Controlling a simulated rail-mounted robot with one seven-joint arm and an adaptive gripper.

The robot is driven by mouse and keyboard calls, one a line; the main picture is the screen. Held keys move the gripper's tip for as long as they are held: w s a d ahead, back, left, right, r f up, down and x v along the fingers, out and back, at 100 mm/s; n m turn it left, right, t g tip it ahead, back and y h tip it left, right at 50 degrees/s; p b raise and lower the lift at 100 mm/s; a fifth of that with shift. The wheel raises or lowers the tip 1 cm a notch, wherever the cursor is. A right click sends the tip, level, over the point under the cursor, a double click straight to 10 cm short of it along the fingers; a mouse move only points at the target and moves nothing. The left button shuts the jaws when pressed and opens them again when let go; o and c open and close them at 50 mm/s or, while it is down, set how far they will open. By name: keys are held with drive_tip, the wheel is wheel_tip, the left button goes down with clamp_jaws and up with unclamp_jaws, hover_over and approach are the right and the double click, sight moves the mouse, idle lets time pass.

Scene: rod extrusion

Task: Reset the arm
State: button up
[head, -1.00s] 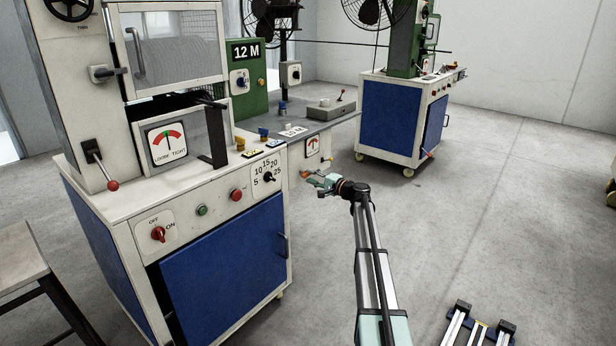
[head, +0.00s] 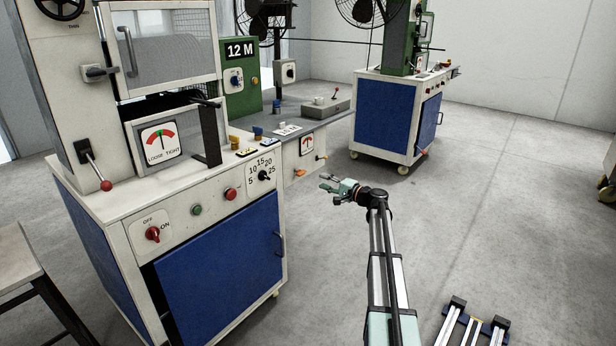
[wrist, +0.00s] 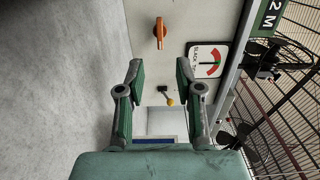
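My gripper (head: 328,183) is at the end of my arm, in the open space to the right of the near machine (head: 215,215). In the wrist view my gripper (wrist: 158,72) shows two green and grey fingers spread apart with nothing between them. Beyond the fingers, an orange knob (wrist: 160,32) and a small yellow-tipped lever (wrist: 169,101) stand on a pale machine panel. The orange knob also shows in the head view (head: 300,173), left of the gripper and apart from it.
The near machine has a red-balled lever (head: 106,185), a red switch (head: 152,234) and a dial (head: 264,175). A second blue machine (head: 385,120) stands behind. A rail frame (head: 470,325) lies at lower right. The floor on the right is mostly clear.

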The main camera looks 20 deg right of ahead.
drive_tip(key=s+a+f+n+g, duration=0.2)
drive_tip(key=s+a+f+g, duration=0.3)
drive_tip(key=s+a+f, duration=0.45)
drive_tip(key=s+a+f+n+g, duration=0.3)
drive_tip(key=s+a+f+g, duration=0.35)
drive_tip(key=s+f, duration=0.6)
drive_tip(key=s+a+f+n+g, duration=0.2)
drive_tip(key=s+a+f+g, duration=0.3)
drive_tip(key=s+a+f, duration=0.5)
drive_tip(key=s+a+f+n+g+h, duration=0.2)
drive_tip(key=s+a+g+h, duration=0.15)
drive_tip(key=s, duration=1.15)
drive_tip(key=s+a+f+n+g+h, duration=0.25)
drive_tip(key=s+g, duration=0.25)
drive_tip(key=s, duration=0.9)
drive_tip(key=s+a+f+n+g+h, duration=0.1)
drive_tip(key=s+a+f+g+h, duration=0.2)
drive_tip(key=s, duration=1.2)
drive_tip(key=w+r+t+p, duration=0.2)
drive_tip(key=r+p, duration=0.6)
drive_tip(key=p, duration=0.5)
drive_tip(key=w+r+t+p, duration=0.2)
drive_tip(key=r+p, duration=0.6)
drive_tip(key=p, duration=0.6)
drive_tip(key=shift+w+r+t+y, duration=0.3)
drive_tip(key=shift+w+t+y, duration=0.1)
drive_tip(key=shift+t, duration=0.2)
drive_tip(key=shift+a, duration=0.15)
